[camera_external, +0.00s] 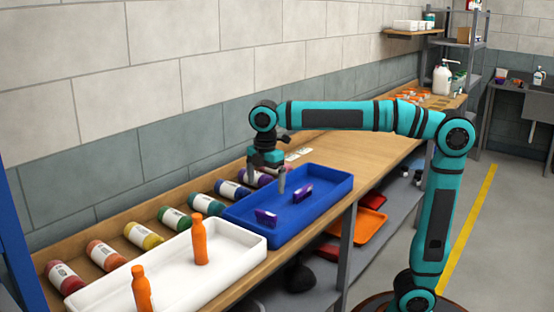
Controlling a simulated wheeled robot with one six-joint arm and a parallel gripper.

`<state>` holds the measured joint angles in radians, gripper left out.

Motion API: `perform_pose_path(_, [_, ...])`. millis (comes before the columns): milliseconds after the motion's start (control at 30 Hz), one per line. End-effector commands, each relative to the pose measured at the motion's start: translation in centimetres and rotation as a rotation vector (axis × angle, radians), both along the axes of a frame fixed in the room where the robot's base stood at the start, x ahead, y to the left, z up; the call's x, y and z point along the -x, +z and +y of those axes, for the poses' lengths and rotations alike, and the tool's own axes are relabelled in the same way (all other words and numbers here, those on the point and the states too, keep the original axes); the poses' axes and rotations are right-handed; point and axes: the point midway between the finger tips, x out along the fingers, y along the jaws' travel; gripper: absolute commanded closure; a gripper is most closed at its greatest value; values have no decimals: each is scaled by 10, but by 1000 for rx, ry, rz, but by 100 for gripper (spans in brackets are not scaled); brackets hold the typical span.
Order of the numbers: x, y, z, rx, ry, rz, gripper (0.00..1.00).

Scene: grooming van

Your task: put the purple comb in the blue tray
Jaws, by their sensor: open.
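The blue tray (338,188) lies on the wooden bench, right of the white tray. Two small purple items are in it: one (266,216) near its left side and one (303,193) nearer the middle, standing up a little. Both look like purple combs, but they are too small to tell apart for sure. My gripper (267,183) points down over the tray's back left part, with its fingers spread and nothing between them. The purple items lie in front of and to the right of the fingers. The gap between fingertips and tray floor is hard to judge.
A white tray (185,285) holds two orange bottles (200,240). Several coloured bottles (143,235) lie in a row along the wall behind the trays. The bench to the right of the blue tray is mostly bare. An orange tray (368,226) sits on the lower shelf.

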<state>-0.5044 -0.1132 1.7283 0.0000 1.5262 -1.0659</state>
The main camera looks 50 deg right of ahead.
Motion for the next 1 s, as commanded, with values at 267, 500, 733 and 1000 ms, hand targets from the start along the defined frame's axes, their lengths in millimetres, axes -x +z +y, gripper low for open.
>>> perform_pose_path(267, [4,6,-33,-77,-155,-131,2])
perform_pose_path(500, [16,19,-92,-253,-460,-383,2])
perform_pose_path(733, [37,34,-145,-456,-733,-613,2])
perform_pose_path(1000, [77,51,-201,-736,-1006,-872,2])
